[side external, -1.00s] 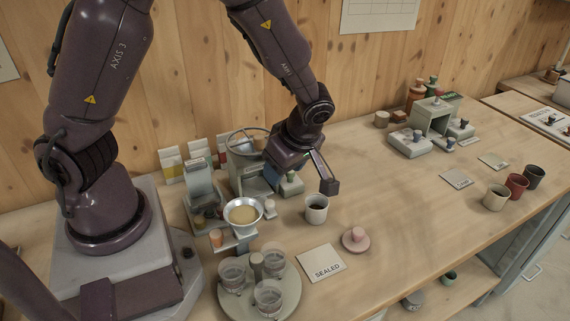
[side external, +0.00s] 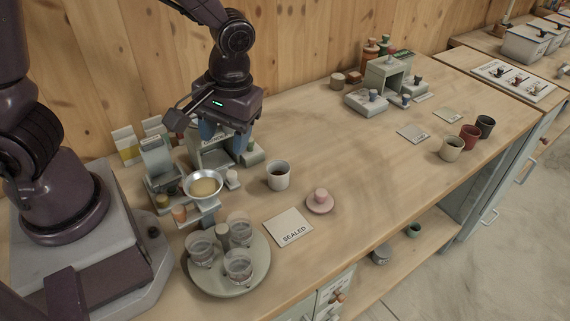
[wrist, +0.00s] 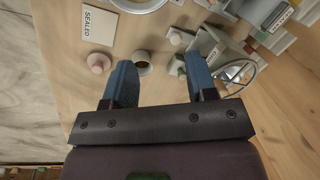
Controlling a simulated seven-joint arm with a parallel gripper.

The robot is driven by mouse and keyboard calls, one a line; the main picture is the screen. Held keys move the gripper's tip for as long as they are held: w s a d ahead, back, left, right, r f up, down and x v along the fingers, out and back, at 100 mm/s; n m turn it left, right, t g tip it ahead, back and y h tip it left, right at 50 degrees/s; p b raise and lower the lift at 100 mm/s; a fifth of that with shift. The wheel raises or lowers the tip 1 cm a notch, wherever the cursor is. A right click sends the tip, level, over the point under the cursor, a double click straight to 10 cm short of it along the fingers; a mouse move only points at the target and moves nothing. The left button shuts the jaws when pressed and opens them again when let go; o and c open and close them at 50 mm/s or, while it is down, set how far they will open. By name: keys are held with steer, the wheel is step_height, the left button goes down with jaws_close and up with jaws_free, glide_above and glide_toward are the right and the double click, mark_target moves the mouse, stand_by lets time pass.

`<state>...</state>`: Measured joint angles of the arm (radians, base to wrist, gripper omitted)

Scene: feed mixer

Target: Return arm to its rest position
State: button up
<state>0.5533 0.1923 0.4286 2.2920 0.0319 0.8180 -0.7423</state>
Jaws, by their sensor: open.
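My gripper (side external: 225,140) is open and empty, its two blue fingers pointing down in front of the grey machine (side external: 210,156) at the back of the bench. The gripper hides much of this machine. In the wrist view the fingers (wrist: 158,62) are spread wide, with nothing gripped between them. A pale cup with dark contents (side external: 277,176) stands on the bench, right of and nearer than the gripper. It shows beyond the fingers in the wrist view (wrist: 144,68), apart from them.
A metal bowl of yellowish feed (side external: 204,186) sits left of the cup. A round tray (side external: 256,276) holds glass jars. A SEALED card (side external: 288,228) and a pink-knobbed lid (side external: 319,201) lie in front. Several cups (side external: 470,137) stand right. The bench middle is clear.

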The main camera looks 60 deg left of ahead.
steer(key=s+a+r+m+t, duration=0.1)
steer(key=s+r+m+t, duration=0.2)
steer(key=r, duration=0.4)
steer(key=s+a+r+m+t+h, duration=0.1)
steer(key=s+r+m+t, duration=0.2)
steer(key=r, duration=0.5)
steer(key=shift+s+a+r+m+t, duration=0.15)
steer(key=shift+s+r+m+t, duration=0.15)
steer(key=shift+s+m+t, duration=0.15)
